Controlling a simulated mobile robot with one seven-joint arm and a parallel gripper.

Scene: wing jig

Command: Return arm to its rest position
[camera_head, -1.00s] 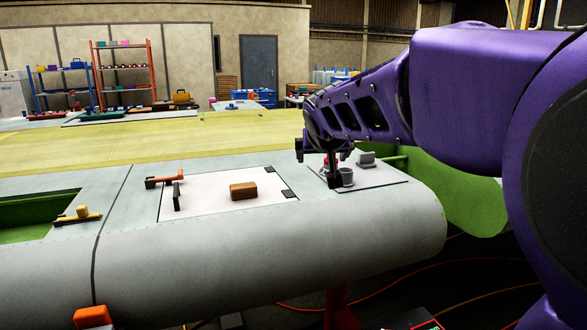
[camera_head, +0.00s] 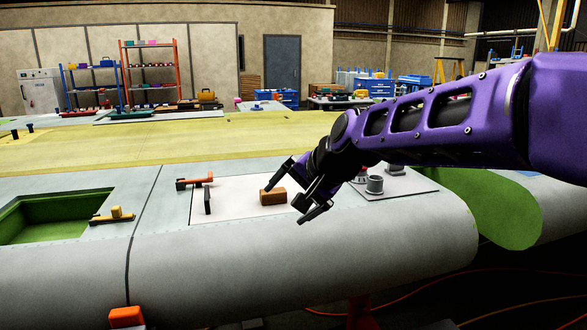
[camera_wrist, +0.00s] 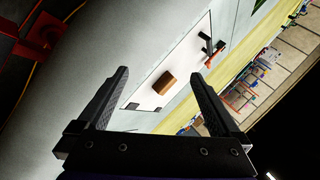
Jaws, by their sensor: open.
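My gripper (camera_head: 291,196) is open and empty in the head view, its fingers pointing left above the wing's front part. In the wrist view my gripper (camera_wrist: 158,98) shows both fingers spread with nothing between them. My purple arm stretches in from the right. A brown block (camera_head: 273,197) lies on the white panel (camera_head: 237,222) of the wing, behind and left of the fingers. The block also shows in the wrist view (camera_wrist: 164,83), beyond the fingertips. I cannot tell the exact gap between fingers and panel.
The grey wing (camera_head: 300,254) fills the foreground. An orange-handled tool (camera_head: 195,182) and a yellow-handled tool (camera_head: 113,216) lie on it. Grey cups (camera_head: 375,184) stand on a pad behind my arm. An open green-lined bay (camera_head: 50,214) is at left. Shelves (camera_head: 150,75) stand far back.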

